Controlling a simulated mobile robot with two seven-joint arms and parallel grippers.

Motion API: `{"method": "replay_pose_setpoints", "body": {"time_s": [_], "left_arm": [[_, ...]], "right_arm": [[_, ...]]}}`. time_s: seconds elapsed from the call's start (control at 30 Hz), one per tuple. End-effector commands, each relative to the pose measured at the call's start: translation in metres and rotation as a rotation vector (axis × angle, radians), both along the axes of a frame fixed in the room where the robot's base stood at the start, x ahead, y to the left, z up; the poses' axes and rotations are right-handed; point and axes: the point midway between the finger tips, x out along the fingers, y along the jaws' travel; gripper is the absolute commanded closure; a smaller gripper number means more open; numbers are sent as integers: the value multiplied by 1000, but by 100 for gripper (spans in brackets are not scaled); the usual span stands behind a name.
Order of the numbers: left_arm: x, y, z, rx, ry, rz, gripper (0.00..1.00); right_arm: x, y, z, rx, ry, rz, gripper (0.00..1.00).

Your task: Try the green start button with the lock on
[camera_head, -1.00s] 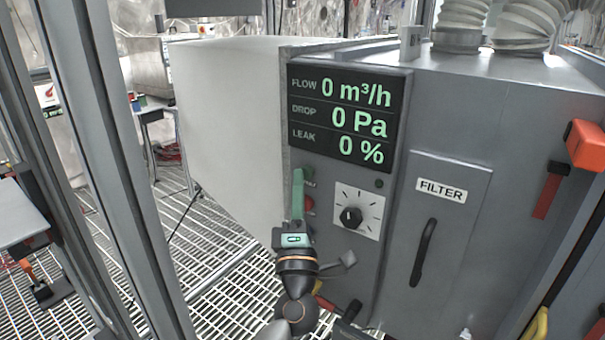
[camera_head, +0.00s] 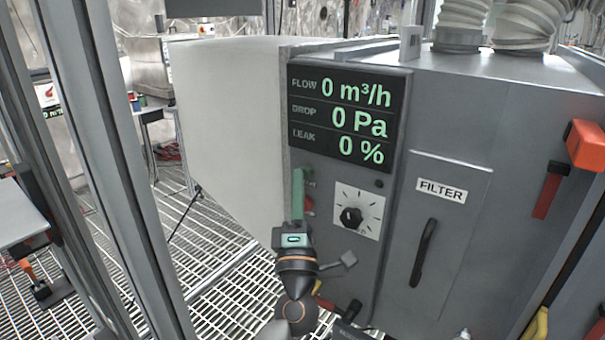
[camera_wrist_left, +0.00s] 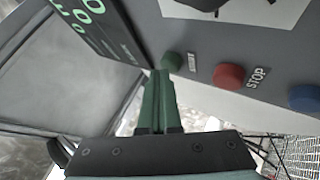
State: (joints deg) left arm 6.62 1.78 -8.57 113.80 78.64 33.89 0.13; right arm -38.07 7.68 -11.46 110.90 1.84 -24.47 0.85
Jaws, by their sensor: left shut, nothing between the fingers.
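My left gripper (camera_head: 298,174) is shut and empty, its green fingers pointing up along the left edge of the grey machine's front. In the left wrist view its fingertips (camera_wrist_left: 158,74) are right at the round green button (camera_wrist_left: 171,62); I cannot tell whether they touch it. A red STOP button (camera_wrist_left: 228,76) is beside the green one, and it also shows in the head view (camera_head: 309,204). The display (camera_head: 347,120) reads flow 0 m³/h, drop 0 Pa, leak 0 %. I cannot make out a lock with certainty. My right gripper is not in view.
A blue button (camera_wrist_left: 303,97) lies past STOP. A black knob (camera_head: 351,217) sits on a white dial right of the fingers. The FILTER door (camera_head: 440,250) has a black handle. A red and yellow part (camera_head: 324,301) is low beside my wrist. Grey posts stand at left.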

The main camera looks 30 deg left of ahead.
Motion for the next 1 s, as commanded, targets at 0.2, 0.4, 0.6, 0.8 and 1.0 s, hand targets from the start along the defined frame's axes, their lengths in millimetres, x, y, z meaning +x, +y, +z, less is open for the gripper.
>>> {"method": "replay_pose_setpoints", "body": {"time_s": [0.2,0.4,0.6,0.8,1.0], "left_arm": [[0,0,0,1,0,-1,100],[0,0,0,1,0,-1,100],[1,0,0,0,0,0,100],[7,-1,1,0,0,0,100],[10,-1,0,1,-1,-1,100]], "right_arm": [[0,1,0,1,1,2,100],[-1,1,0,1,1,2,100],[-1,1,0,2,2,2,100],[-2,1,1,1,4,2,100],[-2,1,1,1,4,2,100]]}}
